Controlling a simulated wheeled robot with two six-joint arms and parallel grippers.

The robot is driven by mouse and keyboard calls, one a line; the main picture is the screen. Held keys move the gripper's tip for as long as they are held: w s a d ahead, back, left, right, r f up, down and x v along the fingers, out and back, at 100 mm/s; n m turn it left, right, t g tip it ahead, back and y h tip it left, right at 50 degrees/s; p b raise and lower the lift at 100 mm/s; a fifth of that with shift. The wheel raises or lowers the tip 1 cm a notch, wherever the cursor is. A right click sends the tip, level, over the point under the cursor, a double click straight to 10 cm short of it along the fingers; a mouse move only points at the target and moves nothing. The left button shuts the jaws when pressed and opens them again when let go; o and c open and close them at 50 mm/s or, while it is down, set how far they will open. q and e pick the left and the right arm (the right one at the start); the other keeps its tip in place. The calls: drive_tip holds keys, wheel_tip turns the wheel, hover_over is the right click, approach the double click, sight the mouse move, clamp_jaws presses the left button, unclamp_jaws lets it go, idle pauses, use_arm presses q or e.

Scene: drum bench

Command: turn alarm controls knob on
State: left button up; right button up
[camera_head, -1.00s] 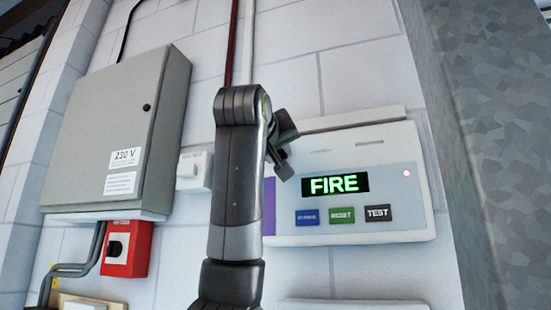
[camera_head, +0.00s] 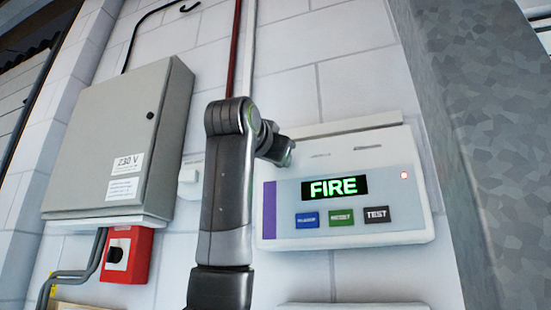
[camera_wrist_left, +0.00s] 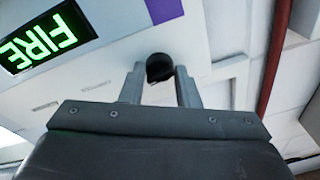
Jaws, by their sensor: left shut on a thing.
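The alarm panel (camera_head: 350,218) is a white box on the wall with a lit green FIRE display (camera_head: 335,188). Blue, green and black TEST (camera_head: 377,215) buttons sit below the display. In the left wrist view a black knob (camera_wrist_left: 159,67) is on the panel's white face, near the purple stripe (camera_wrist_left: 163,9). My left gripper (camera_wrist_left: 160,80) is shut on this knob, with one finger on each side. In the head view my left gripper (camera_head: 279,150) is at the panel's upper left, and the knob is hidden behind it. My right gripper is not in view.
A grey 230 V cabinet (camera_head: 130,130) hangs to the left. A red box with a black rotary switch (camera_head: 127,254) is below it. A small white box (camera_head: 190,178) is partly behind my arm. A grey pillar (camera_head: 480,150) stands at the right.

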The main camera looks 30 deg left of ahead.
use_arm(q)
drive_tip(key=shift+m, duration=0.6)
drive_tip(key=shift+f, duration=0.1)
drive_tip(key=o, duration=0.9)
drive_tip(key=shift+o, duration=0.2)
drive_tip(key=b+v, duration=0.8)
drive_tip(key=v, duration=0.9)
drive_tip(key=shift+s, duration=0.25)
